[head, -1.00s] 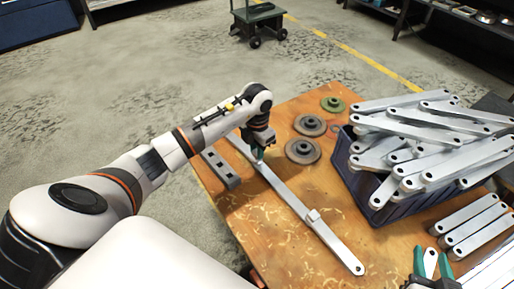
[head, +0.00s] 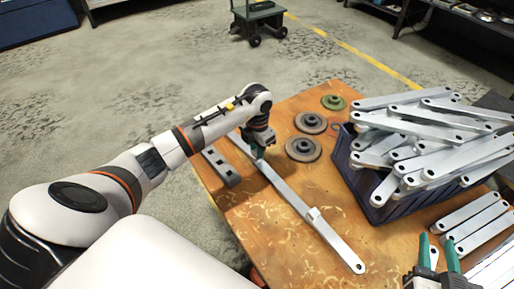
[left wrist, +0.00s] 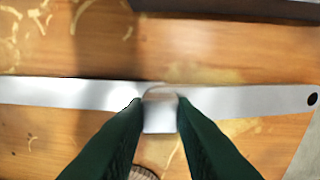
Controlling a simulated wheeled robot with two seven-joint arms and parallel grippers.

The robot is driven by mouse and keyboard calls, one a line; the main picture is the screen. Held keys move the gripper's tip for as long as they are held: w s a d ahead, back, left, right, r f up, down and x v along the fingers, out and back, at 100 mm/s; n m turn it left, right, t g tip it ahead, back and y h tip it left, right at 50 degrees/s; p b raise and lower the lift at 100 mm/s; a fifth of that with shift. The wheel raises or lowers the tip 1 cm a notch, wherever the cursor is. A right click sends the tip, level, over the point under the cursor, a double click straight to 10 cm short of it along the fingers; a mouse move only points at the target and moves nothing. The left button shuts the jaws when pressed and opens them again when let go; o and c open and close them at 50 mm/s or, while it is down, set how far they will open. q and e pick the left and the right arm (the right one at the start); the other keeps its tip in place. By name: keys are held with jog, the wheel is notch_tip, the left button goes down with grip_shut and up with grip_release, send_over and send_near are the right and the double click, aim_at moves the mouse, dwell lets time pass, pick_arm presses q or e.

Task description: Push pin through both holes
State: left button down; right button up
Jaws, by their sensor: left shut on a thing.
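A long silver bracket strip (head: 288,192) lies diagonally on the wooden table, with a hole at its near end and a raised step partway along where pieces seem to overlap. My left gripper (head: 259,157) is over the strip's far part. In the left wrist view the strip (left wrist: 60,92) runs across, with a hole at its right end. There the left fingers (left wrist: 160,108) are shut on a small silver piece (left wrist: 160,118); it is blurred, so I cannot tell if it is a pin. My right gripper (head: 438,252) is open at the lower right, nothing visible between its fingers.
A dark blue crate (head: 378,212) heaped with silver brackets stands on the right. Loose brackets (head: 475,220) lie beside it. Round grey discs (head: 303,148) and a green disc (head: 333,102) lie behind the strip. A grey bar (head: 222,167) lies left of it.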

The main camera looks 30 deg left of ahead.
pick_arm(q)
jog(key=shift+f, duration=0.1)
pick_arm(e)
jog(key=shift+w+a+r, duration=0.1)
jog(key=shift+r, duration=0.25)
pick_arm(q)
jog(key=c, duration=1.1)
grip_release()
jog(key=shift+c, duration=0.2)
notch_tip(320, 180, up, 6)
jog(key=shift+f+p, duration=0.2)
jog(key=shift+p, duration=0.6)
notch_tip(320, 180, up, 6)
jog(key=p, duration=0.1)
jog(key=shift+r, duration=0.2)
pick_arm(e)
jog(key=s+d+f+g+h, duration=0.2)
jog(key=s+d+f+g, duration=0.1)
jog(key=s+f+g, duration=0.4)
notch_tip(320, 180, down, 3)
jog(key=shift+s+d+r+g, duration=0.2)
jog(key=shift+d+g, duration=0.1)
jog(key=shift+g, duration=0.2)
